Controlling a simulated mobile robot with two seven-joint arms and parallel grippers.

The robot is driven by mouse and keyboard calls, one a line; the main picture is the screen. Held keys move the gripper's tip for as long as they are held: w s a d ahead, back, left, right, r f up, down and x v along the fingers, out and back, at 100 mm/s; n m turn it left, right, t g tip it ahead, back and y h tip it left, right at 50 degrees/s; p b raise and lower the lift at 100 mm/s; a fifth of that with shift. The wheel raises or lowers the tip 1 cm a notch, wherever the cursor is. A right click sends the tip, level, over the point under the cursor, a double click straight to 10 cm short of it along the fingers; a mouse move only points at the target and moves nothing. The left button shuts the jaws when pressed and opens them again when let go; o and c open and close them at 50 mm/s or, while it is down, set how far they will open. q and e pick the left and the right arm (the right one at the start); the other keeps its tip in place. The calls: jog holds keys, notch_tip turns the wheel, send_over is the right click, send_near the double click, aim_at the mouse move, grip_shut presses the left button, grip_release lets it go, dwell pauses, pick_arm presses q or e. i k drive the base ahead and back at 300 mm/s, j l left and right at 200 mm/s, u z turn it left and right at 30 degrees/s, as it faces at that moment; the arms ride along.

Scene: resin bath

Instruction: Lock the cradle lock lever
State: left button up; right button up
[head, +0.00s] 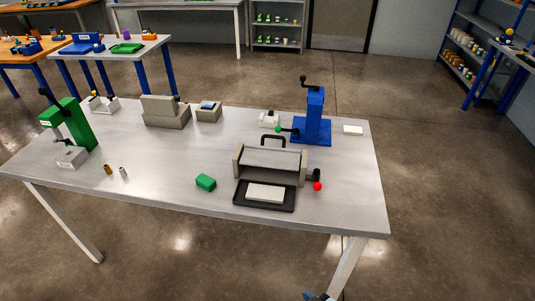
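A grey trough-like unit (270,163) with end walls and a black handle on top stands at the right of the grey table. I take it for the cradle, but cannot be sure. A short dark lever with a red ball knob (317,186) sticks out at its right end, the knob low and toward the front. Another lever, with a green ball knob (278,129), sits behind it at the blue press (315,118). I cannot tell by sight which lever is the cradle lock. Neither gripper can be made out in the head view.
A black tray (240,200) with a white block (265,193) lies before the unit, a green block (206,182) to its left. A green press (75,124) and grey blocks (167,117) stand farther left. The table's front middle is clear. A small dark-blue part cuts the bottom edge.

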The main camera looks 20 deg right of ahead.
aim_at(317, 186)
jog(key=k+l+u, duration=0.3)
jog(key=k+l, duration=0.2)
jog(key=k+l+u, duration=0.3)
jog(key=k, duration=0.3)
